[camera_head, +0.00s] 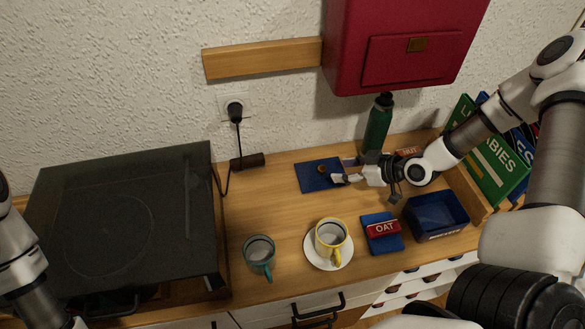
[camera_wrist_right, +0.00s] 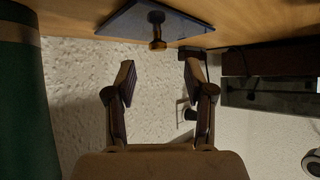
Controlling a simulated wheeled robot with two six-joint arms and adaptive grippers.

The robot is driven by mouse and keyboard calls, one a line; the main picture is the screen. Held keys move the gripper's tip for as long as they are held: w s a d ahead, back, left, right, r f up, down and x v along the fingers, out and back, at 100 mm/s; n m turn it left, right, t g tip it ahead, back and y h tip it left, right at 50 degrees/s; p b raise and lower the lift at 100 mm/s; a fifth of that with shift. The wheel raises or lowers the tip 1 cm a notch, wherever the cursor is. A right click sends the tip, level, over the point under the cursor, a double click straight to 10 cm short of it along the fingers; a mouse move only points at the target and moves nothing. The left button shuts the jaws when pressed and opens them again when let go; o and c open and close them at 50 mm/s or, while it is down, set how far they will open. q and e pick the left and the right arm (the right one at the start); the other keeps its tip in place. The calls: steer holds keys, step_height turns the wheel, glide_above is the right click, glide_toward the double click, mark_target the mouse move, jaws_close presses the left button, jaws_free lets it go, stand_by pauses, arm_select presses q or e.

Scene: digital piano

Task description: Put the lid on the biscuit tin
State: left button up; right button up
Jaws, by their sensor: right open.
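The lid (camera_head: 311,183) is a flat dark blue square with a small brass knob (camera_head: 322,169) and lies on the wooden top, left of my right gripper. The biscuit tin (camera_head: 437,218) is an open, dark blue box with a pale label, standing right of the middle. My right gripper (camera_head: 347,178) is open at the lid's right edge. In the right wrist view, my right gripper (camera_wrist_right: 159,66) has its fingers spread and empty, with the knob (camera_wrist_right: 157,32) just beyond the gap between the tips. My left arm shows at the lower left; its gripper is out of view.
A green bottle (camera_head: 378,124) stands behind my right gripper. A red OAT packet (camera_head: 383,228) lies on a blue item beside the tin. A yellow cup (camera_head: 331,236) on a saucer and a teal mug (camera_head: 259,256) stand in front. Books (camera_head: 497,165) stand at the right.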

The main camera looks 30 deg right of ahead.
mark_target(323, 168)
steer(key=shift+w+a+f+b, duration=0.15)
steer(key=shift+w+f+b, duration=0.1)
steer(key=shift+w, duration=0.25)
steer(key=shift+w+a+f+b, duration=0.1)
steer(key=shift+w+f, duration=0.15)
steer(key=shift+w, duration=0.25)
steer(key=shift+w+a+f, duration=0.2)
steer(key=shift+a, duration=0.15)
steer(key=x, duration=0.5)
steer(key=shift+w, duration=0.2)
steer(key=shift+s+r, duration=0.1)
steer(key=shift+s, duration=0.05)
steer(key=shift+c, duration=1)
jaws_close()
